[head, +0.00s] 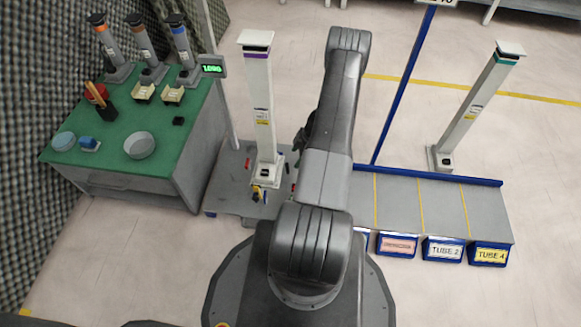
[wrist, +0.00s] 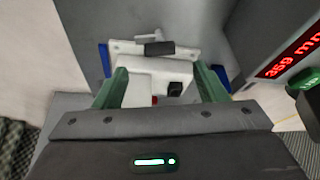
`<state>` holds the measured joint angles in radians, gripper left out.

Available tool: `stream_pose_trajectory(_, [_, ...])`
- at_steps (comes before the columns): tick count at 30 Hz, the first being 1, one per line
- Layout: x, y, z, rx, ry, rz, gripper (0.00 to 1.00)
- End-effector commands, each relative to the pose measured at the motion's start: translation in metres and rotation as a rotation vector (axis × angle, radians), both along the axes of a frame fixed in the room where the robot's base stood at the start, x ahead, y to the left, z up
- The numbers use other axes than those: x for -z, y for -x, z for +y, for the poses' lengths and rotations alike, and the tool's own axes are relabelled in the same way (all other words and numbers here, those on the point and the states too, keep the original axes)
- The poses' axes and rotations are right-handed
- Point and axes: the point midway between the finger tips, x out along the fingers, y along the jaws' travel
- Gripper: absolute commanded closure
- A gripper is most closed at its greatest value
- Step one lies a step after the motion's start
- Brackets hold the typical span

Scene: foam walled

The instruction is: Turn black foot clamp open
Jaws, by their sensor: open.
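My gripper (wrist: 161,70) is open in the wrist view, its two green fingers spread with nothing held between them. Beyond and between the fingertips is a white foot (wrist: 150,67) with a dark block (wrist: 160,48) at its far edge and a small black knob-like piece (wrist: 175,89) nearer the right finger. I cannot tell for sure which dark piece is the black foot clamp, nor how far it is turned. In the head view a white column with a purple band (head: 260,105) stands upright on a grey base plate (head: 225,195).
A digital readout (wrist: 290,58) is close on the right in the wrist view. A green-topped bench (head: 110,165) stands left of the column. A grey rack (head: 400,200) with blue labelled bins and a teal-banded column (head: 475,110) are to the right.

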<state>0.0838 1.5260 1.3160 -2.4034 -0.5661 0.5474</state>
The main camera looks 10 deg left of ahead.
Motion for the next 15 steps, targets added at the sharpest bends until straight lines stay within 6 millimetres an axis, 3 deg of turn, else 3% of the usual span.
stream_pose_trajectory(1, [0.016,0.002,0.005,-0.002,0.000,0.001,0.35])
stream_pose_trajectory(6, [0.044,0.005,0.017,-0.002,0.000,0.000,0.35])
stream_pose_trajectory(15, [0.067,0.007,0.027,0.001,0.001,-0.002,0.35])
